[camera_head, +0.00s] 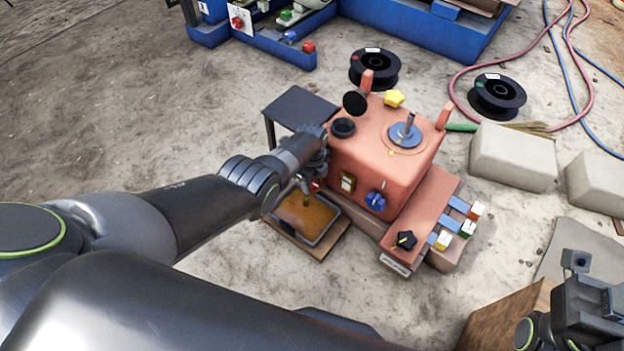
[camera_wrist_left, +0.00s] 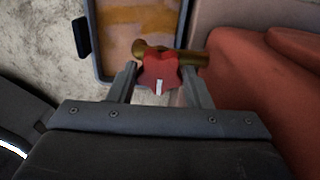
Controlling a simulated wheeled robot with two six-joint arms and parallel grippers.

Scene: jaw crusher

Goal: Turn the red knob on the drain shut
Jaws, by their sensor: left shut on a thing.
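The red knob (camera_wrist_left: 158,72) sits on a brass drain pipe (camera_wrist_left: 190,58) that comes out of the side of the salmon-coloured machine (camera_head: 385,140). My left gripper (camera_wrist_left: 158,82) is shut on the red knob, with one finger on each side of it. A white mark on the knob points toward the gripper's palm in the left wrist view. In the head view the knob is a small red spot (camera_head: 315,185) beside my left gripper (camera_head: 308,182). My right gripper (camera_head: 590,300) is at the lower right, away from the machine; its fingers are not clear.
A tray of brown liquid (camera_head: 305,217) stands on a board below the drain. A blue knob (camera_head: 376,201) and a black knob (camera_head: 406,240) are on the machine nearby. A dark side table (camera_head: 300,106) stands behind my left arm. Concrete blocks (camera_head: 512,155) lie to the right.

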